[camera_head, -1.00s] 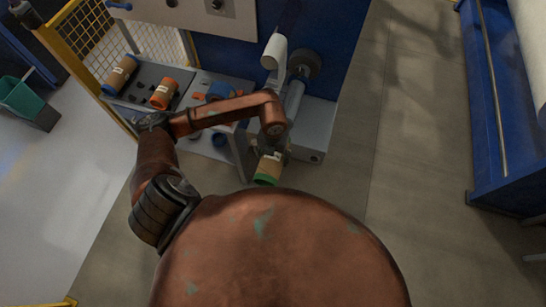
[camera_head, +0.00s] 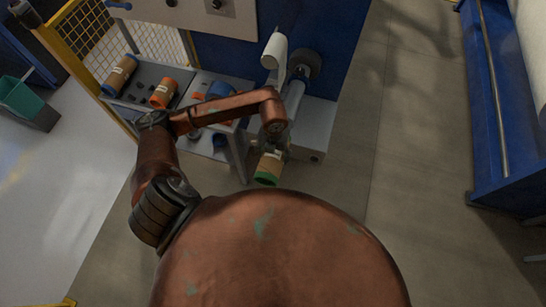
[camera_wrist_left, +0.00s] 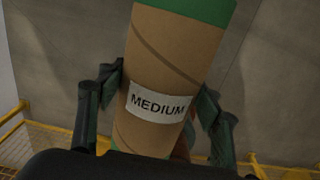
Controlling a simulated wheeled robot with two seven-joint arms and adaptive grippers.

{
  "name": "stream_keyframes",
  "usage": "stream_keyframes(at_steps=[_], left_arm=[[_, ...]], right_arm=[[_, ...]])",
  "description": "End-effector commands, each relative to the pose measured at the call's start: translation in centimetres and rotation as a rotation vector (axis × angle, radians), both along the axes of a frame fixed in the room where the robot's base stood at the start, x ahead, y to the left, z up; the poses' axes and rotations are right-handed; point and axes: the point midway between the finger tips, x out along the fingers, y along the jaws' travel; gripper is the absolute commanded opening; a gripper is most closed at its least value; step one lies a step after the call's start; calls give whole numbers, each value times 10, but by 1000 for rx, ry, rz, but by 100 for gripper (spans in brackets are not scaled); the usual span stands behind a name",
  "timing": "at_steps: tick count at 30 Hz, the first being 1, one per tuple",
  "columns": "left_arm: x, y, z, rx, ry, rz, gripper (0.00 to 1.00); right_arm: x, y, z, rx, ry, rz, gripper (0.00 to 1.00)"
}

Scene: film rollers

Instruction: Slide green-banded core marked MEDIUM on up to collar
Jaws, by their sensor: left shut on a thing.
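The green-banded core (camera_head: 269,167) is a brown cardboard tube with a green band at its near end. In the left wrist view the core (camera_wrist_left: 170,55) shows a white label (camera_wrist_left: 160,103) reading MEDIUM. My left gripper (camera_head: 272,150) is shut on the core, with one finger on each side of it. It holds the core in front of the machine. The grey shaft (camera_head: 294,93) points out from a dark round collar (camera_head: 305,63) on the blue machine. The core is apart from the shaft's visible part; the arm hides some of the gap. My right gripper is not in view.
A grey shelf (camera_head: 140,104) at the left holds a blue-banded core (camera_head: 119,75) and an orange-banded core (camera_head: 164,92), with small dark pieces. A white roll (camera_head: 274,51) is beside the shaft.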

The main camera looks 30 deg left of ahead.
Motion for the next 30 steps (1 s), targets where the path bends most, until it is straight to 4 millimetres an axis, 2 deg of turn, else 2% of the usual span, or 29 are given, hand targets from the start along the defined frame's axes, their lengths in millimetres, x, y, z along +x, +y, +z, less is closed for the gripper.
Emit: stream_keyframes(at_steps=[13,30], left_arm=[[25,6,-1,0,0,1,26],[33,7,-1,-1,0,-1,26]], right_arm=[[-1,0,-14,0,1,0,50],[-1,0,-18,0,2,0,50]])
